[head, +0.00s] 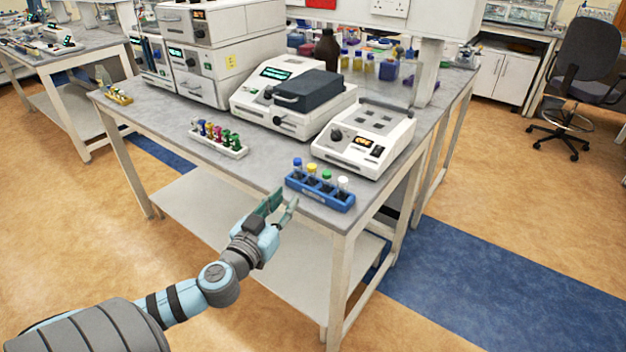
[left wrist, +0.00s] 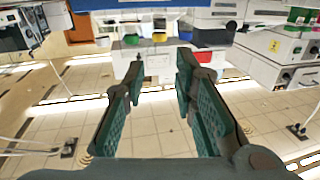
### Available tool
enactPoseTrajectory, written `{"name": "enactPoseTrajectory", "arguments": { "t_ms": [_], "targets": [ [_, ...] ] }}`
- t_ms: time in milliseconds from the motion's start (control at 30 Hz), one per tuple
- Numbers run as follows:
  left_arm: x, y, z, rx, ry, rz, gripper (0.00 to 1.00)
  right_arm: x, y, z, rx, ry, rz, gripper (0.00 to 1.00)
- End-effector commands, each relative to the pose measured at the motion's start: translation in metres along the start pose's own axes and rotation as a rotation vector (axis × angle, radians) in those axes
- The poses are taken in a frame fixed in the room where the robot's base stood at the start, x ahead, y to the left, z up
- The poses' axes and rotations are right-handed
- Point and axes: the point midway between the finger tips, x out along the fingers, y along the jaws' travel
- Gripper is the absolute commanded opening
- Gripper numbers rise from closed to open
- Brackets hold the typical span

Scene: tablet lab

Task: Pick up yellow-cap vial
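The yellow-cap vial (head: 311,169) stands upright in a blue rack (head: 322,198) near the front edge of the grey bench. A blue-cap vial (head: 297,164) is to its left, a green-cap vial (head: 327,175) and a white-cap vial (head: 342,183) to its right. My left gripper (head: 281,202) is in front of the bench edge, just left of and below the rack, apart from the vials. Its fingers are spread with nothing between them, as the left wrist view (left wrist: 159,75) also shows. I cannot clearly make out the yellow-cap vial in the left wrist view. My right gripper is not in view.
A white rack (head: 233,153) with several coloured vials stands farther left on the bench. A white heating block (head: 366,138) is close behind the blue rack, and a larger instrument (head: 290,95) stands beside it. The bench top between the two racks is clear.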

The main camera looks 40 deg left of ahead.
Motion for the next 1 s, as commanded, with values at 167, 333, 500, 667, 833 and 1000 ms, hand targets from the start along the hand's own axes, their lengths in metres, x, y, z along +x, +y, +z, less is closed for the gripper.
{"name": "enactPoseTrajectory", "arguments": {
  "t_ms": [167, 333, 500, 667, 833, 1000],
  "targets": [
    [0.048, 0.0, -0.004, -0.01, 0.004, -0.004, 0.26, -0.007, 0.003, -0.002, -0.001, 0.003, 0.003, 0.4],
    [0.079, 0.001, -0.003, -0.007, 0.002, 0.0, 0.26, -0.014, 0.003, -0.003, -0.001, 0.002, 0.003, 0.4],
    [0.107, 0.003, -0.005, -0.009, 0.001, -0.001, 0.26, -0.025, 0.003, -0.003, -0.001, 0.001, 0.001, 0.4],
    [0.132, 0.004, -0.003, -0.007, -0.001, 0.002, 0.26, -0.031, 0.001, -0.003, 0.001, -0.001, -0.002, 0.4],
    [0.134, 0.004, 0.0, -0.004, -0.001, 0.003, 0.26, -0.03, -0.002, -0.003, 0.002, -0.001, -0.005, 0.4],
    [0.134, 0.004, 0.0, -0.004, -0.002, 0.003, 0.05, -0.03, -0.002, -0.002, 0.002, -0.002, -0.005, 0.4]
  ]
}}
